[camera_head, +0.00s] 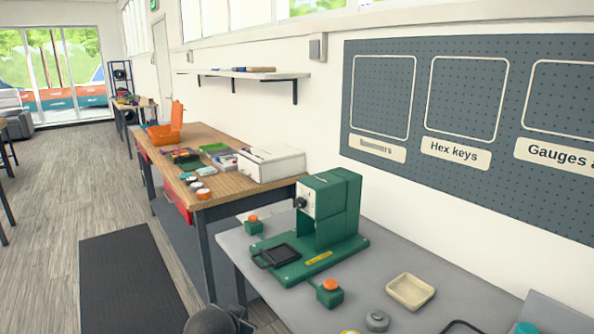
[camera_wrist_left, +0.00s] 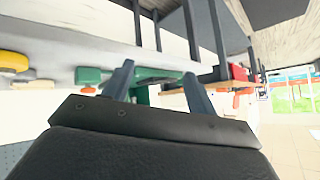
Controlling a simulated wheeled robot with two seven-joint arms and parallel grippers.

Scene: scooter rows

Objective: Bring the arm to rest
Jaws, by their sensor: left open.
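My left gripper (camera_wrist_left: 157,72) shows in the left wrist view with its two grey fingers spread apart and nothing between them. That view is turned over, with the grey workbench seen at the top and the green press behind the fingers. A dark rounded part of what looks like my left arm shows at the bottom edge of the head view, beside the front of the grey workbench (camera_head: 250,258). The fingers themselves do not show in the head view. My right gripper is in neither view.
On the grey workbench stand a green press (camera_head: 331,215), two green button boxes with orange tops (camera_head: 330,296), a beige tray (camera_head: 410,291) and a grey round part (camera_head: 377,320). A cluttered wooden bench (camera_head: 230,190) stands beyond. A dark mat (camera_head: 130,280) lies on the open floor left.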

